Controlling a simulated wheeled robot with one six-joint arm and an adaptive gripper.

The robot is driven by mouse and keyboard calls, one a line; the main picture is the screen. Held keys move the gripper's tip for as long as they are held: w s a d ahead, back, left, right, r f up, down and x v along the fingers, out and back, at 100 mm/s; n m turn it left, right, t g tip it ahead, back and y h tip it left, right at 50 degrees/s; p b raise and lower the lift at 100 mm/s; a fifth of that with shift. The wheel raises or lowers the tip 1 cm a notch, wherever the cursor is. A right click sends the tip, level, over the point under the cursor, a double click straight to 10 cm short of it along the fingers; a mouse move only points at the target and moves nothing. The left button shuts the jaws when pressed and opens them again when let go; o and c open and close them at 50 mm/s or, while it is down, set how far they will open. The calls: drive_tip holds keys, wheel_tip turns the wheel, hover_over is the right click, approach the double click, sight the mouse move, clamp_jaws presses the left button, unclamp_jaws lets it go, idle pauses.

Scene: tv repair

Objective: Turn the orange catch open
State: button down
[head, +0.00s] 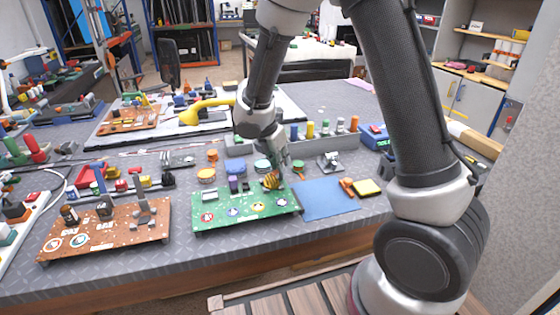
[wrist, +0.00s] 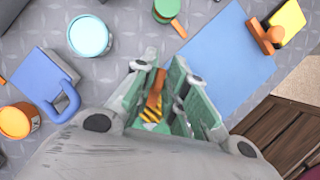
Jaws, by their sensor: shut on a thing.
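The orange catch (wrist: 155,90) is a small upright orange piece with a yellow-and-black striped part beside it. In the head view the striped part (head: 271,181) shows at the right end of the green board (head: 238,211). My gripper (wrist: 163,72) points down over that end, its fingers on both sides of the catch and shut on it. In the head view my gripper (head: 275,168) partly hides the catch. In the wrist view my gripper's body hides most of what lies below, and I cannot tell how far the catch is turned.
A blue mat (head: 328,198) lies right of the green board, with a yellow block (head: 367,188) by its edge. A brown board (head: 105,232) lies to the left. Several small jars and a grey rack (head: 335,142) stand behind. The front table edge is clear.

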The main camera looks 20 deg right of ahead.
drive_tip(key=m+g, duration=0.1)
drive_tip(key=m, duration=0.2)
drive_tip(key=shift+w+m, duration=0.15)
drive_tip(key=shift+m, duration=0.25)
drive_tip(key=m+g, duration=0.2)
drive_tip(key=m, duration=0.2)
drive_tip(key=shift+w+m, duration=0.15)
drive_tip(key=shift+m, duration=0.15)
drive_tip(key=m+g, duration=0.2)
drive_tip(key=m, duration=0.2)
drive_tip(key=shift+w+m, duration=0.1)
drive_tip(key=shift+m, duration=0.2)
drive_tip(key=shift+d+m+g+y, duration=0.1)
drive_tip(key=shift+m+g+y, duration=0.5)
drive_tip(key=shift+m, duration=1.5)
drive_tip(key=c, duration=1.6)
unclamp_jaws()
drive_tip(key=shift+o, duration=0.2)
drive_tip(key=v, duration=1.2)
drive_tip(key=shift+d, duration=0.15)
